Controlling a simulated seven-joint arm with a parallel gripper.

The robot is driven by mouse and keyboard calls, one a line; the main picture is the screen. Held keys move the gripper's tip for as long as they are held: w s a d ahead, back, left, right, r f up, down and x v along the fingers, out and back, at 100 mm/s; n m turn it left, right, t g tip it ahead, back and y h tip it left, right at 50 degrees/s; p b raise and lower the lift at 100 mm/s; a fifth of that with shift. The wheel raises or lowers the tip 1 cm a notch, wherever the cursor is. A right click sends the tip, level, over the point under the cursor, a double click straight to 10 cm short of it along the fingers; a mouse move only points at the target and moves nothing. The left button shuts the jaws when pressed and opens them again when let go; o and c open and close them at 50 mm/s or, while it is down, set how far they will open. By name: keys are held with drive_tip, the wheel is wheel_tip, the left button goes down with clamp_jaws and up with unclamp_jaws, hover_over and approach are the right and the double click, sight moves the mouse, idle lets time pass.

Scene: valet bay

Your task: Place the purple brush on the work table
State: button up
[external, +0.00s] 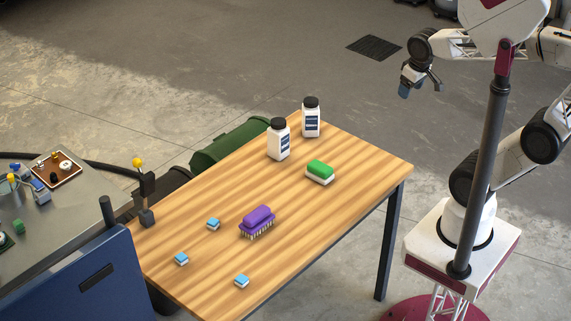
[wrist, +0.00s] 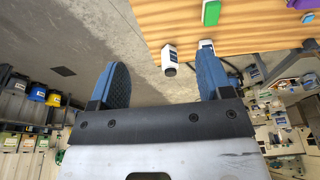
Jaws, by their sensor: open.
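A purple brush (external: 257,219) with bristles facing down rests on the wooden work table (external: 350,170), a little front of its middle. In the wrist view a purple piece (wrist: 302,4) shows at the top right edge, mostly cut off. My gripper (external: 421,82) is at the upper right of the external view, off the table's far right side and well away from the brush. In the wrist view its two blue fingers (wrist: 160,85) stand wide apart with nothing between them.
Two white bottles with dark caps (external: 279,140) (external: 311,118) and a green-topped white brush or sponge (external: 320,171) stand on the table's far part. Several small blue-topped blocks (external: 213,223) lie around the purple brush. A grey bench (external: 75,228) stands left.

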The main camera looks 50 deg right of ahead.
drive_tip(key=w+a+f+n+t, duration=0.2)
drive_tip(key=w, duration=0.7)
drive_tip(key=w+a+f+n+t, duration=0.2)
drive_tip(key=w, duration=0.6)
drive_tip(key=w+a+f+n+t+y, duration=0.25)
drive_tip(key=w+a+f+n, duration=0.35)
drive_tip(key=w+a, duration=0.6)
drive_tip(key=a+f+n+g+y, duration=0.1)
drive_tip(key=a+f+n+y, duration=0.15)
drive_tip(key=a+f, duration=0.35)
drive_tip(key=a+f+n+g+y, duration=0.2)
drive_tip(key=a+f+y, duration=0.2)
drive_tip(key=a, duration=0.5)
drive_tip(key=s+a+f+n+g+y, duration=0.3)
drive_tip(key=s+a+f+g, duration=0.3)
drive_tip(key=a+f, duration=0.2)
drive_tip(key=shift+s+a+f+n, duration=0.35)
drive_tip(key=shift+a+f, duration=0.05)
drive_tip(key=shift+a, duration=0.6)
drive_tip(key=shift+a, duration=0.1)
drive_tip(key=shift+x, duration=1.25)
